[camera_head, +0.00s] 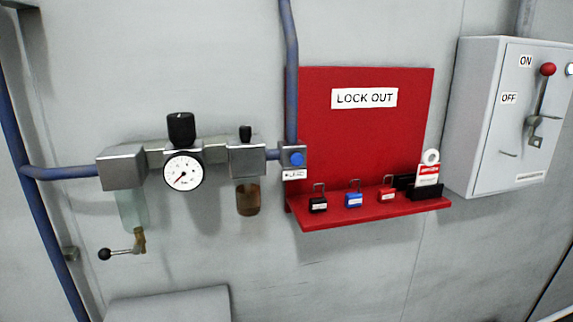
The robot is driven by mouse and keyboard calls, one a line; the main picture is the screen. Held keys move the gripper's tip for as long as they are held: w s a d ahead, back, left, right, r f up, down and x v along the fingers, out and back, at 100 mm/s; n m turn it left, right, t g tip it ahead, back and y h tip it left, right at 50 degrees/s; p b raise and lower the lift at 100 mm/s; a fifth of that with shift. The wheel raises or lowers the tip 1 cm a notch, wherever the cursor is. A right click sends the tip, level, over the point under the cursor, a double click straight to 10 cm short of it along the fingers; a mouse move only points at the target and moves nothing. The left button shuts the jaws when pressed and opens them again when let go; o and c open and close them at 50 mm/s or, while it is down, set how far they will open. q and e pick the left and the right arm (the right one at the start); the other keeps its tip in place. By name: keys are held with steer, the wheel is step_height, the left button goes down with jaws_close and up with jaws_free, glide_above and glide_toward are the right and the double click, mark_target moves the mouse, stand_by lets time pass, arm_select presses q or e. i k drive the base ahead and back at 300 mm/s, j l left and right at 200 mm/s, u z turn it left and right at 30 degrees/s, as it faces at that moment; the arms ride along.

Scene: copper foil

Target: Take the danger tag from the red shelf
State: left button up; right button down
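The danger tag (429,170) is white and red with a round hole at its top. It stands upright at the right end of the red shelf (330,218), in a black holder (428,190). The red shelf juts out below a red back panel with a white "LOCK OUT" label (364,98). Neither of my grippers is in the head view.
Black (318,200), blue (354,195) and red (387,191) padlocks stand on the shelf left of the tag. A grey switch box (500,120) with a red-knobbed lever is at right. Blue pipes and an air regulator with gauge (183,172) are at left.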

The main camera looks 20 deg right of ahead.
mark_target(427, 174)
steer(key=z, duration=1.5)
steer(key=i+l, duration=0.15)
steer(key=l, duration=0.25)
steer(key=i+l, duration=0.15)
steer(key=l, duration=0.25)
steer(key=i+l, duration=0.1)
steer(key=l, duration=0.3)
